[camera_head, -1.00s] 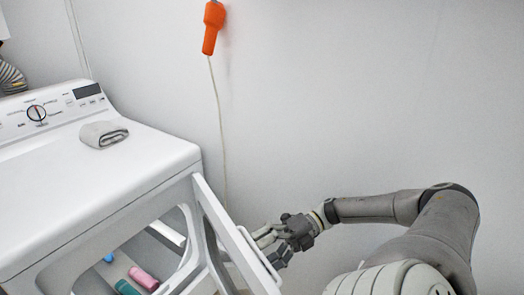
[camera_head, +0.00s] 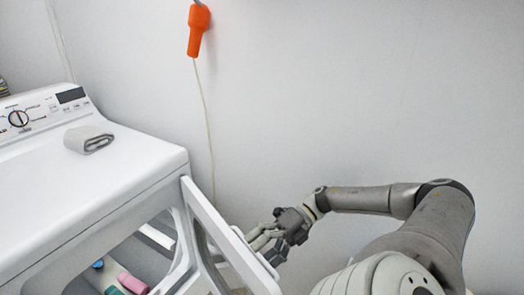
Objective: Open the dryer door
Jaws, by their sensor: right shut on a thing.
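The white dryer (camera_head: 85,195) stands at the left. Its door (camera_head: 215,225) stands open, swung out to the right of the front opening, with its lower part cut off by the picture's bottom edge. My right gripper (camera_head: 265,243) is at the door's outer right edge, shut on the door edge; its fingertips are partly hidden by the door. My left gripper is not in view.
Inside the opening lie a pink item (camera_head: 132,283) and a blue item (camera_head: 98,264). An orange plug (camera_head: 198,30) with a cord hangs on the bare wall behind.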

